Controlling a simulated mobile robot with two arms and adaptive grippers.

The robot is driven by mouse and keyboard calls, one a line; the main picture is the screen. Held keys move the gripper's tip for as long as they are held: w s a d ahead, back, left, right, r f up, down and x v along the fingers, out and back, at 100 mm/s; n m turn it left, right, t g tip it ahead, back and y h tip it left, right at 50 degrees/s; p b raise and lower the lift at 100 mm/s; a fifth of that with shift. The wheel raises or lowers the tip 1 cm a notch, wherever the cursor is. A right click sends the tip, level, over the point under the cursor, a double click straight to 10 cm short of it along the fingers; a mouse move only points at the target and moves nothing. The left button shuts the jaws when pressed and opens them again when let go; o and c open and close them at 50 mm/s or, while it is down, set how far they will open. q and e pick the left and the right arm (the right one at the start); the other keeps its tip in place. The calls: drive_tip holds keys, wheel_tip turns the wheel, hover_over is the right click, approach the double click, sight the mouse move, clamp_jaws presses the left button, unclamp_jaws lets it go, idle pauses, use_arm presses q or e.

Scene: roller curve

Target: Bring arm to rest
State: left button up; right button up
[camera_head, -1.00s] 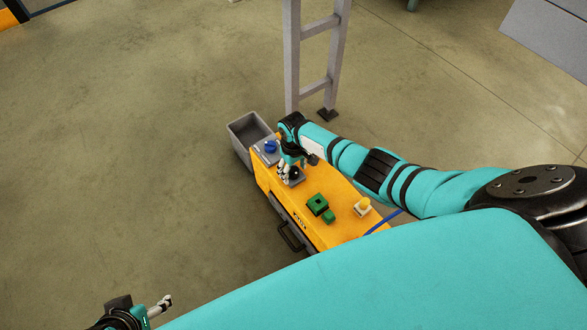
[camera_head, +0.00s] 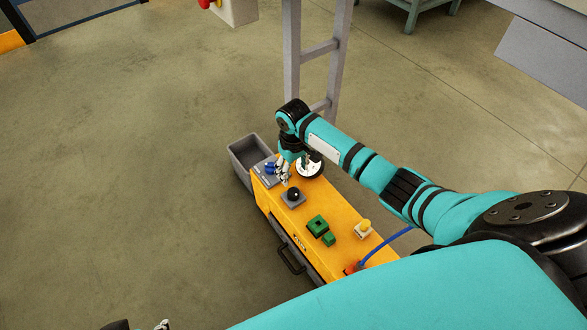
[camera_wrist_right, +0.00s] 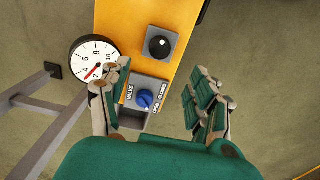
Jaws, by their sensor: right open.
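My right arm reaches in from the right in the head view. Its gripper (camera_head: 284,176) is open and empty above the far end of the orange console (camera_head: 345,213). A black round knob (camera_head: 293,194) on a grey plate is clear of the fingers. In the right wrist view the open fingers (camera_wrist_right: 159,76) spread on either side of the blue valve knob (camera_wrist_right: 145,98), with the black knob (camera_wrist_right: 160,46) farther up. I see no contact with either. My left gripper (camera_head: 140,325) barely shows at the bottom edge; its jaws are cut off.
A white dial gauge (camera_wrist_right: 95,60) stands beside the console. A grey bin (camera_head: 239,158) sits at its far end. A grey ladder-like frame (camera_head: 292,55) stands behind. Floor at left is clear.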

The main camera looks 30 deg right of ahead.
idle(0.5)
